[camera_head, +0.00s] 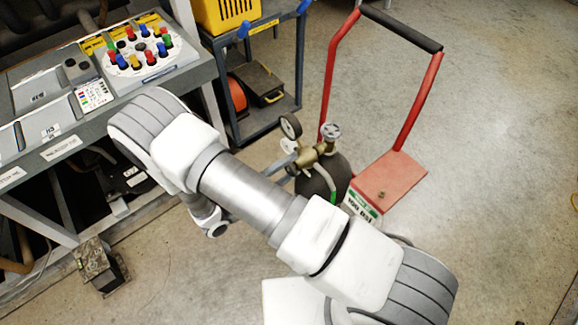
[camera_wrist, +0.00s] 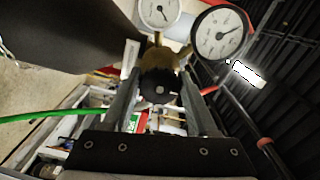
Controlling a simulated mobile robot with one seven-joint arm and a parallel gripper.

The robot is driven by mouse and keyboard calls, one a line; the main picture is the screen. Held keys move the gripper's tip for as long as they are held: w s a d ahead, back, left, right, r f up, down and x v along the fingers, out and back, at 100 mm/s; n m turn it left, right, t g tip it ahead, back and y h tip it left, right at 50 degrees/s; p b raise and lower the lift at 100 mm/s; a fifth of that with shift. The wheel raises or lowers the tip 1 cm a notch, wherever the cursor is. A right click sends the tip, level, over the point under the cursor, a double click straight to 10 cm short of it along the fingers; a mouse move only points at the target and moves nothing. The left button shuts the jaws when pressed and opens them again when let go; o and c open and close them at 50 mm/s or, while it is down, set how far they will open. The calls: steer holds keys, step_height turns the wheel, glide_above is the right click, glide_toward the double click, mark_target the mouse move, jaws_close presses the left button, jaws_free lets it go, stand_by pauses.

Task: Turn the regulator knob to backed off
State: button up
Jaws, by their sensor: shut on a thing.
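The regulator knob (camera_wrist: 161,92) is round and black with a small light centre. It sits between the two fingers of my gripper (camera_wrist: 162,78) in the wrist view, and the gripper is shut on it. The brass regulator body (camera_wrist: 158,58) is just beyond the knob. Two round dial gauges, a smaller one (camera_wrist: 159,11) and a larger one (camera_wrist: 219,33), sit above it. In the head view the brass regulator (camera_head: 308,158) is on the dark gas cylinder (camera_head: 322,182). The knob is not clear there, and my arm covers part of the area.
A grey valve handwheel (camera_head: 331,131) tops the cylinder, close to the regulator. A workbench with a panel of coloured pegs (camera_head: 139,50) is at left. A green hose (camera_wrist: 45,116) crosses the wrist view. Open floor lies right of the cart.

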steer(key=o, duration=1.4)
steer(key=b+v, duration=0.1)
steer(key=v, duration=1.6)
steer(key=shift+s+a+b, duration=0.2)
steer(key=shift+b, duration=0.2)
